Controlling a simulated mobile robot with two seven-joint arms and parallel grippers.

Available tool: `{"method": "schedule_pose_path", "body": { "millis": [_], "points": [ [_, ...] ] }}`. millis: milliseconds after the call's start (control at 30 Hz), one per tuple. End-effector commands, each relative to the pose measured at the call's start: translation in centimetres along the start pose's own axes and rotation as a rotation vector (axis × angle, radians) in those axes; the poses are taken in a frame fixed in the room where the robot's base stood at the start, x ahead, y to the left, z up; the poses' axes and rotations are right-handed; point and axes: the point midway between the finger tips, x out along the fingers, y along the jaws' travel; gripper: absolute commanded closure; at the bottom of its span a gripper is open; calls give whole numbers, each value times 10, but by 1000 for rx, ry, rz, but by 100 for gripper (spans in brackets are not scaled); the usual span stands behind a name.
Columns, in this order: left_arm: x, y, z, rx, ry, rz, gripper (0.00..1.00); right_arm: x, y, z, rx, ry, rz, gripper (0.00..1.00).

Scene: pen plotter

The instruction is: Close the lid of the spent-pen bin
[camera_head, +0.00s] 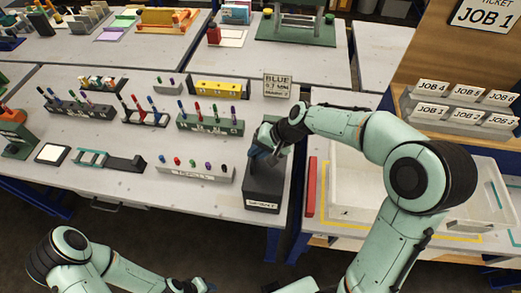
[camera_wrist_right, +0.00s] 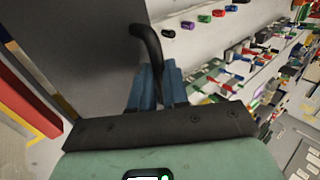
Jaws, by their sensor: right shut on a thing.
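The spent-pen bin (camera_head: 263,188) is a dark box with a white label on its front, at the front right of the long table. My right gripper (camera_head: 264,148) is at the bin's upper back end in the head view and covers part of it. In the right wrist view, my right gripper's blue fingers (camera_wrist_right: 158,85) are shut on a black curved handle (camera_wrist_right: 148,42). A dark grey panel (camera_wrist_right: 100,45) of the bin lies beside the handle. The lid's exact angle is hard to tell. My left arm is low at the left, its fingers out of view.
A pen rack labelled REFILL (camera_head: 195,172) stands left of the bin. A red bar (camera_head: 311,187) and a clear tray (camera_head: 345,205) are on the right-hand table. A gap separates the two tables.

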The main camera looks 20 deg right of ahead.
Motion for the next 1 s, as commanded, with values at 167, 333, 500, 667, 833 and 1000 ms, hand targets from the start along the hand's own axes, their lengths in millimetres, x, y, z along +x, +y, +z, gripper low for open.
{"method": "schedule_pose_path", "body": {
  "millis": [167,333,500,667,833,1000],
  "points": [
    [0,0,0,0,0,0,55,4,-12,4,-18,-4,-17,100],
    [0,0,0,0,0,0,55,4,-12,4,-18,-6,-17,63],
    [0,0,0,0,0,0,55,4,-10,5,-16,-8,-14,61],
    [0,0,0,0,-1,0,55,4,-9,5,-15,-9,-13,61],
    [0,0,0,0,-1,0,55,4,-8,5,-14,-9,-11,61],
    [0,0,0,0,0,0,55,-6,-8,4,-13,-5,-12,61]
  ]
}}
